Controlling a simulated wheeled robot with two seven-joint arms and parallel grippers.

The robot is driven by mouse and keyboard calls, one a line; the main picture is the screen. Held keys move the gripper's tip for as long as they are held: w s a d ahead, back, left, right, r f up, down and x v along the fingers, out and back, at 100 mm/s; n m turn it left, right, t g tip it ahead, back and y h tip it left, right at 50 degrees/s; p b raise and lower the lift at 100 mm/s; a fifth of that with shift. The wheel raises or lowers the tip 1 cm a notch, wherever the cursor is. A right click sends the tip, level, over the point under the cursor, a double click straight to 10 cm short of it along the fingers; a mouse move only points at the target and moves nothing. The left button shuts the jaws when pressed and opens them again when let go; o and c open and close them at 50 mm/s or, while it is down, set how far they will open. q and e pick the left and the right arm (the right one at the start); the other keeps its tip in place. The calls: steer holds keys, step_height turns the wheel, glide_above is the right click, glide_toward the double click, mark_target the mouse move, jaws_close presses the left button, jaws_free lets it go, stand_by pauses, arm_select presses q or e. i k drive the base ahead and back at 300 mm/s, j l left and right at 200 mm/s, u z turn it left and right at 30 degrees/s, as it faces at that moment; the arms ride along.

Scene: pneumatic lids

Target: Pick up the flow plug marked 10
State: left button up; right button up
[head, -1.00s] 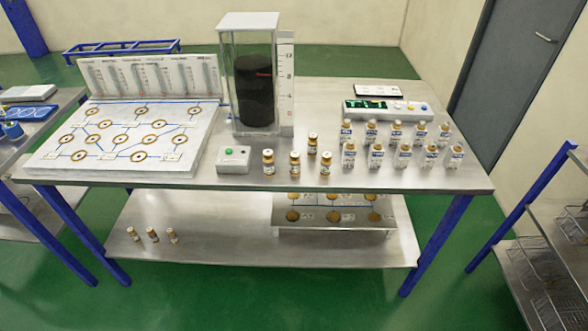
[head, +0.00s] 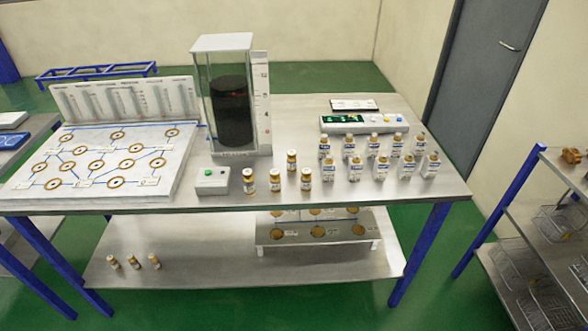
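Several brass-coloured plugs with white bands stand upright on the steel table's front middle: one at the left (head: 249,181), one beside it (head: 275,180), one farther back (head: 291,161) and one at the right (head: 305,179). Several grey-and-brass plugs with pale labels (head: 355,168) stand in two rows to their right. Three small brass-coloured plugs (head: 133,262) stand on the lower shelf at the left. The markings are too small to read, so I cannot tell which plug is marked 10. Neither of my grippers is in view.
A white board with brass ports (head: 97,165) covers the table's left. A clear tank with a black block (head: 232,110) stands behind a green-button box (head: 212,181). A control panel (head: 365,122) sits at the back right. A brass-port tray (head: 275,237) is on the lower shelf.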

mark_target(306, 179)
steer(key=l+z, duration=0.45)
steer(key=l, duration=0.9)
